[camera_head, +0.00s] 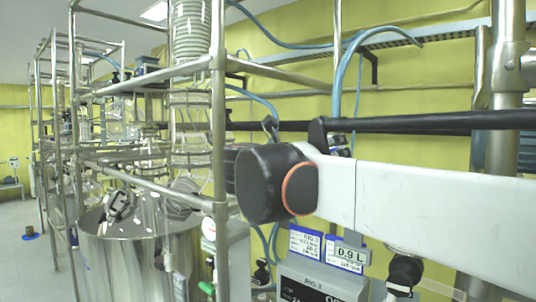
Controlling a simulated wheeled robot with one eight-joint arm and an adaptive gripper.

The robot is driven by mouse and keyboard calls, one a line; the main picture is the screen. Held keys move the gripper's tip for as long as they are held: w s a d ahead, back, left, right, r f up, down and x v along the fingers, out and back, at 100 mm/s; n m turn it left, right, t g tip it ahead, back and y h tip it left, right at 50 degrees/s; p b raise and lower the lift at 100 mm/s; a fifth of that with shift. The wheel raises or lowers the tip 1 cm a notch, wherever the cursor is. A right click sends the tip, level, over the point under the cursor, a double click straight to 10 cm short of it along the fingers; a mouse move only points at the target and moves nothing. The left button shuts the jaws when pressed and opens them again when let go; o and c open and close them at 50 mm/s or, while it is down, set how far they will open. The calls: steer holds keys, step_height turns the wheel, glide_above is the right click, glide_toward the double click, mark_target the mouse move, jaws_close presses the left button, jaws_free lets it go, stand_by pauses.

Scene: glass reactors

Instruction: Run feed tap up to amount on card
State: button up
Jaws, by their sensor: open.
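A white card with a blue border (347,254) reads "0.9 L" in the lower middle. A second blue-and-white card (305,241) hangs just left of it; its small print is too small to read. My white arm crosses the right half of the view and ends at a black joint cap with an orange ring. My gripper is not visible. I cannot pick out the feed tap with certainty; part of the rig is hidden behind my arm. A black round fitting (405,270) shows below my arm, right of the cards.
A steel tank (140,255) stands at lower left inside a metal tube frame (219,120). A grey box (320,284) sits below the cards. Blue hoses (340,75) hang above. Open floor (25,262) shows at far left.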

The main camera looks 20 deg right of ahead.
steer(key=v, duration=1.1)
stand_by(6.9)
